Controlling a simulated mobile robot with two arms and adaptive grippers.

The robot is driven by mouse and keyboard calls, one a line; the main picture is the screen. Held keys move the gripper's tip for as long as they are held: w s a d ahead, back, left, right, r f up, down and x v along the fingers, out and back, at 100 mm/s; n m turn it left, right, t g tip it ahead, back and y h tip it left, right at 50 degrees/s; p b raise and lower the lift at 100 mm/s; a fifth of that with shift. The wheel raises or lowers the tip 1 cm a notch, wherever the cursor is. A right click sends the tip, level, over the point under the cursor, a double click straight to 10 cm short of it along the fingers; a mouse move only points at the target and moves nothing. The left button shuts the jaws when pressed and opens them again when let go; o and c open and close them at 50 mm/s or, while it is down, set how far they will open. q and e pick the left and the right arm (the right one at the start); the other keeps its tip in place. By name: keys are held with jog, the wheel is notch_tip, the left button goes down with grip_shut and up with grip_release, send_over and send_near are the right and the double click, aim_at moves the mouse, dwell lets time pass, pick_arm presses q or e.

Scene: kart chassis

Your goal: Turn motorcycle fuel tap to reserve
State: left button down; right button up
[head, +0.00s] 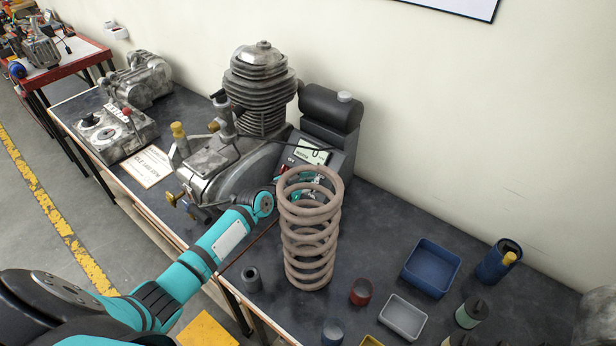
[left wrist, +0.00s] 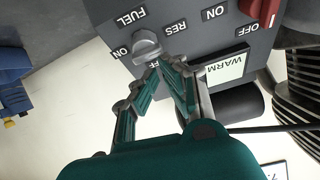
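The fuel tap (left wrist: 146,42) is a round grey knob on a dark panel (left wrist: 205,45) in the left wrist view. FUEL, ON and RES labels surround it, and another label is partly hidden by my fingers. The knob's exact setting is hard to read. My left gripper (left wrist: 162,66) has its teal fingers converged, tips almost together, at the knob's lower edge. I cannot tell whether they touch it. In the head view, the left gripper (head: 306,185) is in front of the panel, partly hidden behind the coil spring (head: 311,235). My right gripper is out of view.
A finned engine (head: 262,95) stands left of the panel. A blue bin (head: 431,268), a grey tray (head: 403,317) and a red cup (head: 361,291) lie to the right on the bench.

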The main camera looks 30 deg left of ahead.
pick_arm(q)
jog(key=v, duration=1.2)
jog(key=shift+s, duration=0.1)
